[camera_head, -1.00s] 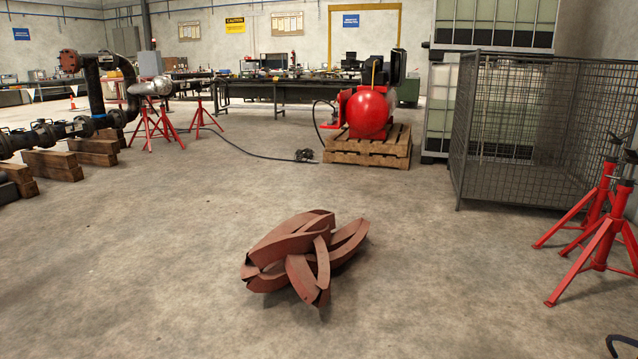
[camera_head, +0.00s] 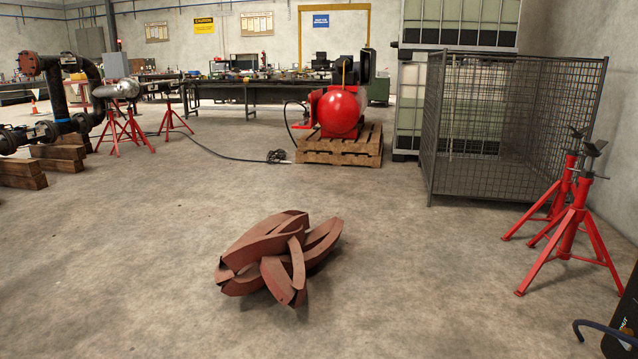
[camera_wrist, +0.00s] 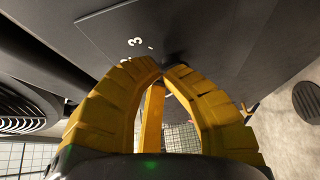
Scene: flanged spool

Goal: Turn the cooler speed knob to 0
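A small dark shape (camera_wrist: 176,56), perhaps the knob, sits right at the fingertips. I cannot tell whether it lies between them or just beyond. A white "3" and a small dash (camera_wrist: 140,43) are printed on the panel just left of the tips. The fingers hide most of the knob and the other markings. My gripper does not show in the head view.
In the head view, a dark case with orange lettering (camera_head: 624,312) is cut off at the right edge. Red stands (camera_head: 570,215) and a wire cage (camera_head: 500,130) are on the right. A rusty finned piece (camera_head: 275,258) lies on open floor. A round black object (camera_wrist: 307,98) shows in the wrist view.

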